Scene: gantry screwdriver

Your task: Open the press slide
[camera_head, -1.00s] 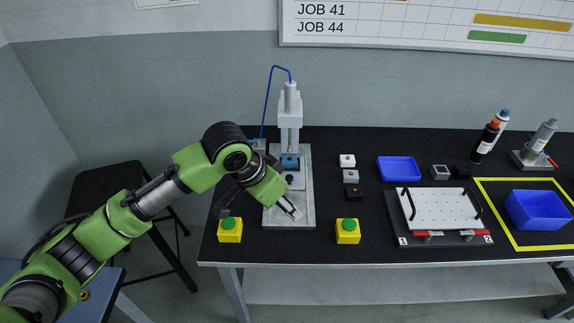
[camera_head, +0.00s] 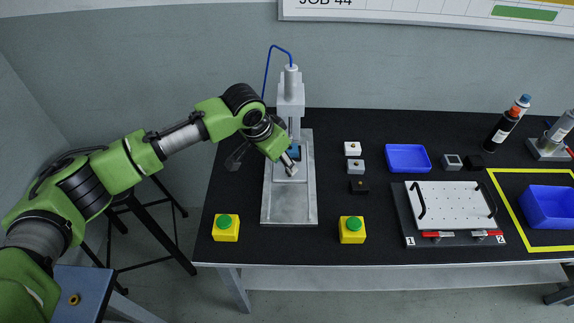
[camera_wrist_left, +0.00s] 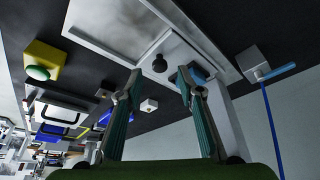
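The press (camera_head: 291,95) is a grey column with a blue hose on top, standing at the back of a grey base plate (camera_head: 288,207). In the left wrist view its light grey slide plate (camera_wrist_left: 182,50) carries a round black knob (camera_wrist_left: 160,63), with a blue part (camera_wrist_left: 197,73) beside it. My left gripper (camera_head: 292,166) is low in front of the column and hides the knob in the head view. In the left wrist view the gripper (camera_wrist_left: 160,90) is open, fingers apart, with the knob showing beyond the gap. No contact with the knob is visible. My right gripper is not in view.
Two yellow boxes with green buttons (camera_head: 226,227) (camera_head: 352,229) stand at the front corners of the press base. Small blocks (camera_head: 356,167), a blue tray (camera_head: 408,157) and a white perforated plate (camera_head: 451,205) lie to the right on the black table.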

